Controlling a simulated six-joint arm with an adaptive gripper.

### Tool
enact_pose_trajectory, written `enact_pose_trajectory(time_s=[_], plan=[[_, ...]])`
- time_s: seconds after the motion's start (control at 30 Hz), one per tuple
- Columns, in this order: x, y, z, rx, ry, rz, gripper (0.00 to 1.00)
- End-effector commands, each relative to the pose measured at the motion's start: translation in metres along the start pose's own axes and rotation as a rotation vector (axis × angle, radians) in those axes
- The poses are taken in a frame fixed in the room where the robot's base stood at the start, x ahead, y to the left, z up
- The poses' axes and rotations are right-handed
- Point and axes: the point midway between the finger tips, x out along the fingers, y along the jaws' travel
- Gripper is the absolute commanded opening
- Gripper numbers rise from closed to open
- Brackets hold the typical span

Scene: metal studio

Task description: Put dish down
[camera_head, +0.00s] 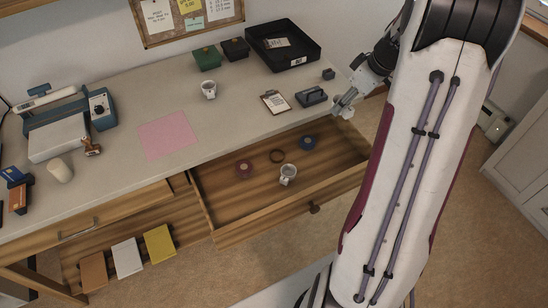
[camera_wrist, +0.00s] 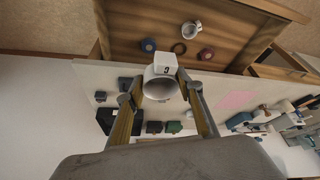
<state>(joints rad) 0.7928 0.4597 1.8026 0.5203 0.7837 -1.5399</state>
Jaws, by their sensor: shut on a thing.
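My gripper (camera_head: 344,104) is at the right end of the desk. In the head view only a small part of the held cup (camera_head: 347,113) shows below the fingers. The cup looks to be in the air; its exact height over the desk edge I cannot tell. No other dish is in the gripper.
The open drawer (camera_head: 240,205) holds another mug (camera_head: 288,175), a dark ring (camera_head: 277,156), a red disc (camera_head: 244,169) and a blue disc (camera_head: 308,142).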

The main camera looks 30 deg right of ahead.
Motion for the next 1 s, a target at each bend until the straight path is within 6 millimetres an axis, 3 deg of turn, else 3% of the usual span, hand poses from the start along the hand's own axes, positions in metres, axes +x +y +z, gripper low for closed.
enact_pose_trajectory(time_s=[0.33, 0.8, 1.0], plan=[[0.052, -0.003, 0.021, 0.002, -0.005, -0.008, 0.22], [0.145, -0.004, 0.059, 0.003, -0.004, -0.009, 0.22], [0.169, -0.004, 0.069, 0.001, -0.003, -0.006, 0.22]])
